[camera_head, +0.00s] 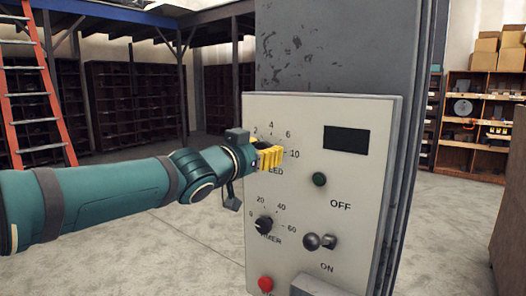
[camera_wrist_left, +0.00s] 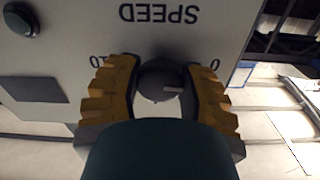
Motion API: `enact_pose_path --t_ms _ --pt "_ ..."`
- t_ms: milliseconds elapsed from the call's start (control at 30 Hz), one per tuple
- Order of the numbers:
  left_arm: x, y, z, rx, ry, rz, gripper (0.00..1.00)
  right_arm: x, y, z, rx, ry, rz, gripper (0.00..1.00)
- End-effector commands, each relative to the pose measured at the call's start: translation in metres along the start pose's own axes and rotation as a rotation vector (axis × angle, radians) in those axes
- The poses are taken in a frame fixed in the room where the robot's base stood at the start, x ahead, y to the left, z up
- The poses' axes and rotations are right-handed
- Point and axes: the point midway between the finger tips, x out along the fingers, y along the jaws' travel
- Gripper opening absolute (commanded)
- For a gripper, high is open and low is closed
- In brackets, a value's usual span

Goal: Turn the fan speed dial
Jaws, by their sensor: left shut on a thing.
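The fan speed dial (camera_wrist_left: 160,82) is a dark round knob under the upside-down word SPEED in the left wrist view. It sits between the two yellow fingers of my left gripper (camera_wrist_left: 163,90), which is shut on it. My right gripper is in neither view.
Below the dial is a timer knob (camera_head: 264,224). To its right are a toggle switch (camera_head: 325,241) between OFF and ON, a green button (camera_head: 319,180) and a dark display (camera_head: 346,139). A red button (camera_head: 265,284) is low on the panel. Shelves (camera_head: 475,130) stand behind.

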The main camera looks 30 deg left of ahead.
Motion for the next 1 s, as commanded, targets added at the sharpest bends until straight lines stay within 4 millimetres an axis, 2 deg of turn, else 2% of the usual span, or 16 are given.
enact_pose_path --t_ms 600,1000 --pt "0.0 -0.0001 0.0011 0.489 -0.002 0.0 0.05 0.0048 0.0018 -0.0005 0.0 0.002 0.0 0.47" --pt "0.0 -0.0003 0.0009 0.643 -0.002 0.0 0.05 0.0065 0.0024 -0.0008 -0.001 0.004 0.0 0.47"
